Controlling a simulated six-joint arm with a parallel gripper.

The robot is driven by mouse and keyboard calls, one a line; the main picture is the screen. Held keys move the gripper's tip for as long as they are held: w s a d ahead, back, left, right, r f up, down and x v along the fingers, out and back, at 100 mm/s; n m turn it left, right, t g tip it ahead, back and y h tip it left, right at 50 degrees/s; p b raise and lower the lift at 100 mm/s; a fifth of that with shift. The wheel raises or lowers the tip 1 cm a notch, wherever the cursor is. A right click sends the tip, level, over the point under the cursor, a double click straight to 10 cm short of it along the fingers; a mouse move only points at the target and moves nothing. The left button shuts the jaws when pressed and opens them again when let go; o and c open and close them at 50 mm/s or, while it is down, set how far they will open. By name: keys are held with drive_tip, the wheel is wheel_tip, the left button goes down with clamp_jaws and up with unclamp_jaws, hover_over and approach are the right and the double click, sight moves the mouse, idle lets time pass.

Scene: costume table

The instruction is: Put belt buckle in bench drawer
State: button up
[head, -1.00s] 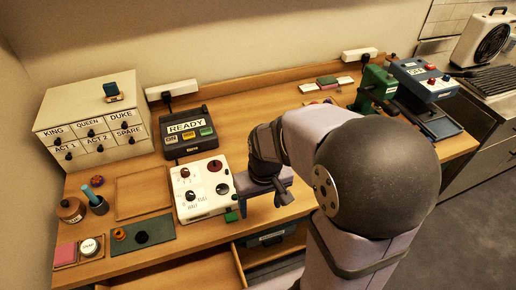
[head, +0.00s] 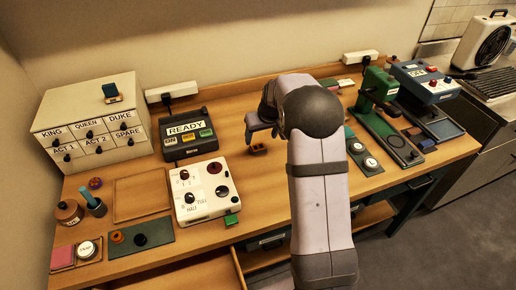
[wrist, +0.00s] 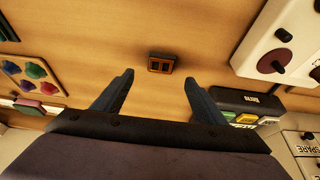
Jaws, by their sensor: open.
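A small brown belt buckle (head: 258,149) with a two-hole frame lies flat on the bench top, right of the white control box. In the wrist view the belt buckle (wrist: 161,63) lies just beyond my open fingertips, roughly centred between them. My gripper (head: 262,130) is open and empty above the bench, close to the buckle and apart from it. The wrist view shows bare wood between the two fingers of my gripper (wrist: 158,82). The open bench drawer (head: 238,272) is at the front edge, partly cut off by the picture's lower edge.
The white control box (head: 204,188) and the READY box (head: 189,134) stand to the left. A green press (head: 376,88) and a tray with round discs (head: 364,155) stand to the right. Bare wood surrounds the buckle.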

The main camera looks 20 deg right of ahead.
sight(258, 147)
drive_tip(key=shift+p+x, duration=1.75)
drive_tip(key=shift+x, duration=1.75)
drive_tip(key=shift+s+a, duration=0.1)
drive_tip(key=shift+s, duration=0.1)
drive_tip(key=c, duration=1.2)
drive_tip(key=shift+c, duration=0.2)
wheel_tip(258, 147, up, 10)
drive_tip(key=b, duration=0.3)
